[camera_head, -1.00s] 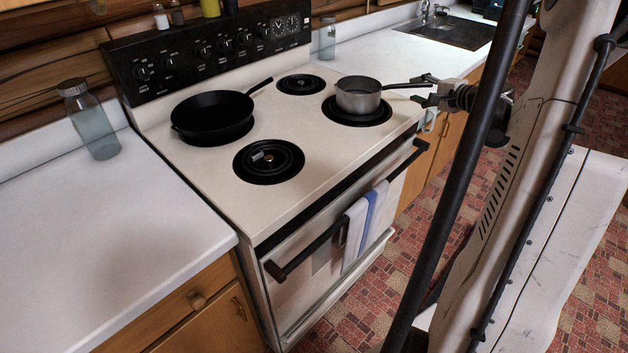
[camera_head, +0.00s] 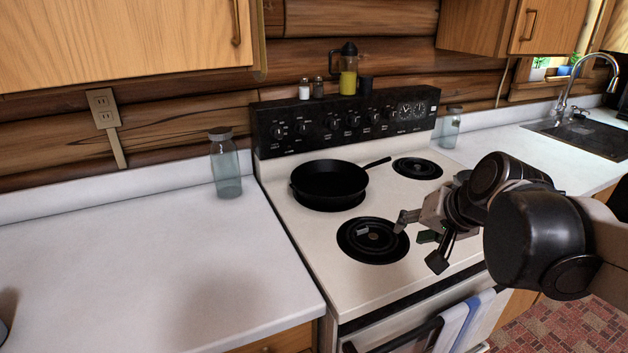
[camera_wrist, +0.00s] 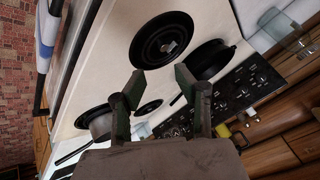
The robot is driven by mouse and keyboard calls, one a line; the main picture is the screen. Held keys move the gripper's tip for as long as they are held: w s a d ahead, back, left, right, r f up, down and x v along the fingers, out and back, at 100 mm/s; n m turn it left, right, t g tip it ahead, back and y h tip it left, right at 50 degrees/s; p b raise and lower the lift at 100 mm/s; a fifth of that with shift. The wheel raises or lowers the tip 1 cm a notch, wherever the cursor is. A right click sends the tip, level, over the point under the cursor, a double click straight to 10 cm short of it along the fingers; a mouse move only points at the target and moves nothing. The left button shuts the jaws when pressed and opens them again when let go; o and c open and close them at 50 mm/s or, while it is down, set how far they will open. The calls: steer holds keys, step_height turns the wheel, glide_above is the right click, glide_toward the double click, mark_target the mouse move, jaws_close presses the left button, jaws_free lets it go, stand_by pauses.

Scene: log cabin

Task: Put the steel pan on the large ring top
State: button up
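The steel pan (camera_wrist: 97,122) sits at the left in the wrist view, on the stove's front right ring. In the head view only a sliver of its rim (camera_head: 461,177) shows behind my arm. The front left ring (camera_head: 373,240), a large black one, is bare except for a small pale piece at its centre; it also shows in the wrist view (camera_wrist: 142,52). My gripper (camera_head: 420,240) is open and empty, above the stove to the right of this ring. Its fingers (camera_wrist: 155,95) are apart in the wrist view, and the pan is outside them.
A black skillet (camera_head: 328,182) stands on the back left ring. The small back right ring (camera_head: 417,168) is bare. A glass jar (camera_head: 225,168) stands on the left counter (camera_head: 150,260), which is mostly clear. Another jar (camera_head: 451,128) is right of the control panel (camera_head: 345,122).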

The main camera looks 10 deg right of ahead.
steer(key=s+a+f+n+h, duration=0.1)
steer(key=s+a+f+n, duration=0.2)
steer(key=s, duration=0.8)
steer(key=a+n, duration=0.2)
steer(key=a, duration=0.1)
steer(key=shift+a+g+h, duration=0.3)
steer(key=shift+a, duration=0.05)
